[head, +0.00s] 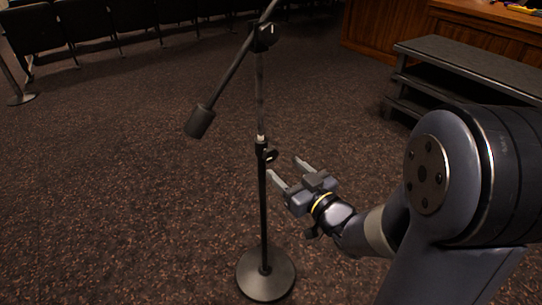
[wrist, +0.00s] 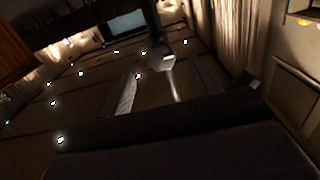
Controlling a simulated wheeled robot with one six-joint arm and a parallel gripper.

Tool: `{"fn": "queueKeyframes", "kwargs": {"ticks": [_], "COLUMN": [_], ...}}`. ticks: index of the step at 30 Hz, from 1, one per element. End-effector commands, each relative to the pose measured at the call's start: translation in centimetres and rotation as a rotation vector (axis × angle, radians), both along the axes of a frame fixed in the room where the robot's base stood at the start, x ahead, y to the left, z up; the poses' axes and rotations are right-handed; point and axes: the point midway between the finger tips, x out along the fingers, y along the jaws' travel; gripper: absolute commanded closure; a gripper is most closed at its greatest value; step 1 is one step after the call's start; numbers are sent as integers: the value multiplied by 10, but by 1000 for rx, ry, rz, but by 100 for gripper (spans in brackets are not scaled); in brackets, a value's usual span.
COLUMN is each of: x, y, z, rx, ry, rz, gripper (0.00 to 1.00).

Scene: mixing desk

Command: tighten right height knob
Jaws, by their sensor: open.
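A black microphone stand (head: 263,205) stands upright on a round base in the head view. Its height knob (head: 271,156) is a small dark piece at the collar, where the thin upper tube meets the thicker lower pole. My gripper (head: 284,166) is open and empty, just right of the pole and slightly below the knob, its fingers pointing up and left. I cannot tell whether a finger touches the pole or the knob. In the wrist view, my gripper (wrist: 165,88) shows two spread fingers, with part of the stand (wrist: 167,60) beyond them; the knob is not clear there.
A boom with a dark counterweight (head: 200,122) slants down left from the upper joint (head: 264,36). The round base (head: 266,274) rests on carpet. Dark steps (head: 470,60) stand at right; chairs (head: 75,30) line the back left. Carpet left of the stand is clear.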

Motion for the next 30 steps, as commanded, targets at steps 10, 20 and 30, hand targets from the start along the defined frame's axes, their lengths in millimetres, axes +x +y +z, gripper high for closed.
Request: {"fn": "queueKeyframes", "kwargs": {"ticks": [10,20,30], "x": [50,60,60], "y": [34,41,41], "z": [-1,0,0], "rx": [0,1,0], "ry": [0,1,0], "rz": [2,0,0], "gripper": [41,41,58]}}
